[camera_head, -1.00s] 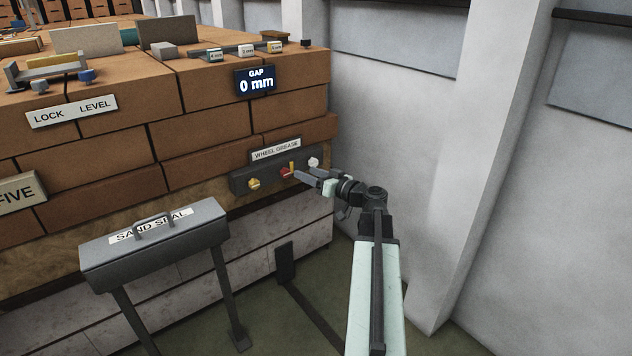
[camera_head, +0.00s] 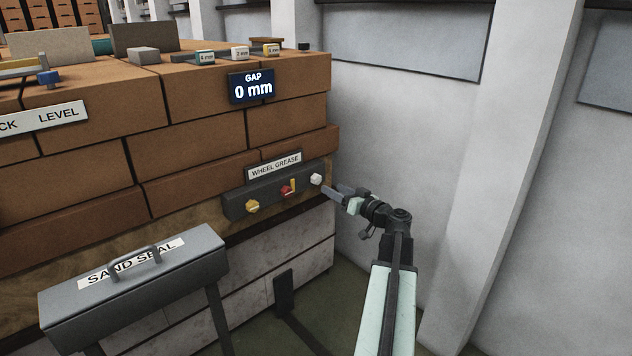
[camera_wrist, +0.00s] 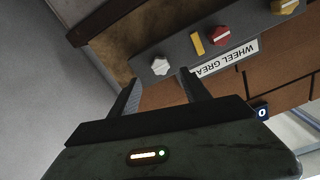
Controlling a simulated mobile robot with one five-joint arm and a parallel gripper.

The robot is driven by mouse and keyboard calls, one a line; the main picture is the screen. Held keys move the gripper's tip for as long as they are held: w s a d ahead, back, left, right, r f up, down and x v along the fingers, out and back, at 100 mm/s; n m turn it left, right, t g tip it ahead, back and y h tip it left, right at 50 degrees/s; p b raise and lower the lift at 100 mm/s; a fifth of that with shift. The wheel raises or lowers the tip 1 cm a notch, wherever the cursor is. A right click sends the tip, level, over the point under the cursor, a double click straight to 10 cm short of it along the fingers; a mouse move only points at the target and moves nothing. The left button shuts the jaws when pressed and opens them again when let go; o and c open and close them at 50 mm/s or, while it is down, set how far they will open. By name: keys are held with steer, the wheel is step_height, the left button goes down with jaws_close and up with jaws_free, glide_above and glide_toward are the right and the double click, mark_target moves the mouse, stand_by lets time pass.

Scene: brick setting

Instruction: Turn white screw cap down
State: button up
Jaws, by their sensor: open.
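The white screw cap (camera_head: 316,179) sits at the right end of the dark wheel grease panel (camera_head: 236,208) on the brick stack's front. In the wrist view the white cap (camera_wrist: 160,67) lies ahead of my gripper (camera_wrist: 157,84), between the lines of its two fingers. My gripper (camera_head: 335,190) is open and empty, just right of the cap in the head view. The fingers look apart from the cap; the exact distance is hard to tell.
A red cap (camera_head: 287,190) with a yellow bar (camera_head: 293,185) beside it and a yellow cap (camera_head: 252,206) share the panel. A grey SAND SEAL box (camera_head: 200,262) stands front left. A white wall (camera_head: 400,120) rises at right, with free room before it.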

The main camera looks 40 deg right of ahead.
mark_target(318, 180)
steer(key=w, duration=0.8)
steer(key=shift+d, duration=0.2)
